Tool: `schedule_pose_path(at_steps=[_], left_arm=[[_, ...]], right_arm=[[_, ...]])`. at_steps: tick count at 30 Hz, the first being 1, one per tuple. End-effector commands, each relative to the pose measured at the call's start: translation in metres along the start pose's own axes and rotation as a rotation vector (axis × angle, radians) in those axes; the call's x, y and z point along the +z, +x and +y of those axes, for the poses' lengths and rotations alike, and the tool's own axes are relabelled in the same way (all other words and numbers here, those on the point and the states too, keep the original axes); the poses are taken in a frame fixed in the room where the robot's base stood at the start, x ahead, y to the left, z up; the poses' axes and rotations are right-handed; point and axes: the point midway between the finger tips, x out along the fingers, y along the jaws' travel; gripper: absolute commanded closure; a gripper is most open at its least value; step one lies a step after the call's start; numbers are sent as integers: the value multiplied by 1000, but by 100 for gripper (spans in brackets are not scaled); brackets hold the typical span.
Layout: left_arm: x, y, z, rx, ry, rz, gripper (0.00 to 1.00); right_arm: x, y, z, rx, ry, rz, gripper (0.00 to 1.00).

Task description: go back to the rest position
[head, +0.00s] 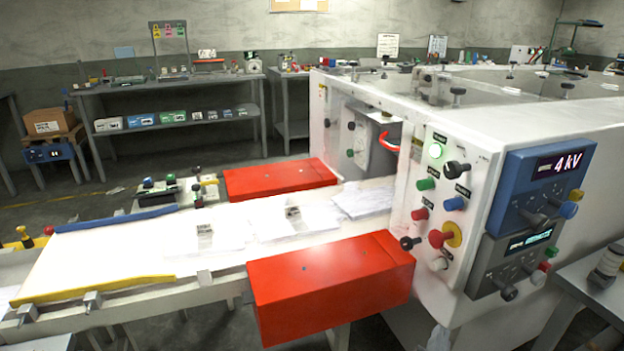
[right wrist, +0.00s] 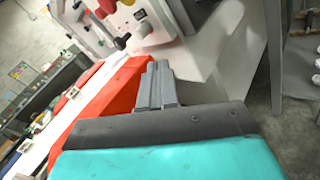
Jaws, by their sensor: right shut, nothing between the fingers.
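My right gripper (right wrist: 157,72) shows in the right wrist view, its grey fingers together and empty. They point toward the white machine, beside the red block and apart from any object I can make out. In the head view I cannot clearly make out this gripper; only a small pale shape shows at the bottom edge. My left gripper is in neither view. The white machine (head: 365,95) fills the right of the head view, with a lit green button, knobs and a blue panel (head: 547,185) reading 4 kV.
A white conveyor bed (head: 130,255) carries several sheets with small items into the machine. Red blocks (head: 330,285) (head: 280,178) flank it. A side table (head: 590,290) stands at right front. Shelves (head: 170,85) line the back wall. Floor shows at left.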

Motion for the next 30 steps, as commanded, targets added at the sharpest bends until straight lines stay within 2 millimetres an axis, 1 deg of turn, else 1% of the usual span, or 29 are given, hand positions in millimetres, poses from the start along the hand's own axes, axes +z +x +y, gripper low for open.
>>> schedule_pose_path(at_steps=[1, 7, 8, 9, 11, 14, 17, 18, 20, 21, 25, 30], left_arm=[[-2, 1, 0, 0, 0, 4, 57], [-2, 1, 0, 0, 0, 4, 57], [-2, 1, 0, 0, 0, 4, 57], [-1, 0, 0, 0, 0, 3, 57], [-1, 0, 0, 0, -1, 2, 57], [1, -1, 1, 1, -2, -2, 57], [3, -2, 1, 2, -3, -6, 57], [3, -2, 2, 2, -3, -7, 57], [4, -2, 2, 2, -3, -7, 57], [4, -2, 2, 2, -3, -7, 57], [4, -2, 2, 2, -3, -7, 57], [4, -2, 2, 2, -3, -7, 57]], right_arm=[[7, 8, -15, 5, -43, -21, 100], [38, 36, -64, 21, -193, -98, 100], [26, 31, -70, 8, -142, -41, 100], [14, 26, -78, -14, -65, 31, 100], [-2, 20, -90, -47, 43, 125, 100], [-26, 5, -110, -115, 246, 276, 100], [-49, -16, -127, -203, 488, 424, 100], [-57, -27, -133, -246, 601, 482, 100], [-67, -43, -140, -316, 781, 561, 100], [-71, -54, -144, -365, 905, 608, 100], [-75, -81, -148, -506, 1273, 711, 100], [-63, -104, -148, -655, 1686, 770, 100]])
